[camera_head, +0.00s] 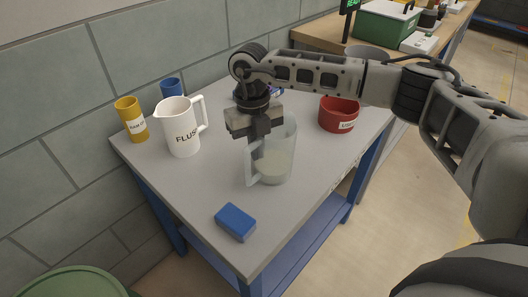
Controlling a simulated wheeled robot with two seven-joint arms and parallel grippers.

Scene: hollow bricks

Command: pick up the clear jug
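The clear jug (280,164) stands upright on the grey table (318,172), with pale contents in its lower part. Its handle (250,168) is on the left side of the jug. My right gripper (257,136) points down at the jug's upper left, by the top of the handle, and covers part of the rim. I cannot tell whether its fingers touch the jug or are open or shut. My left gripper is not in view.
A white lettered jug (181,130), a yellow cup (131,121) and a blue cup (172,87) stand at the left. A red bowl (338,115) is at the right, a blue block (235,221) at the front. A block wall (60,110) borders the table's left side.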

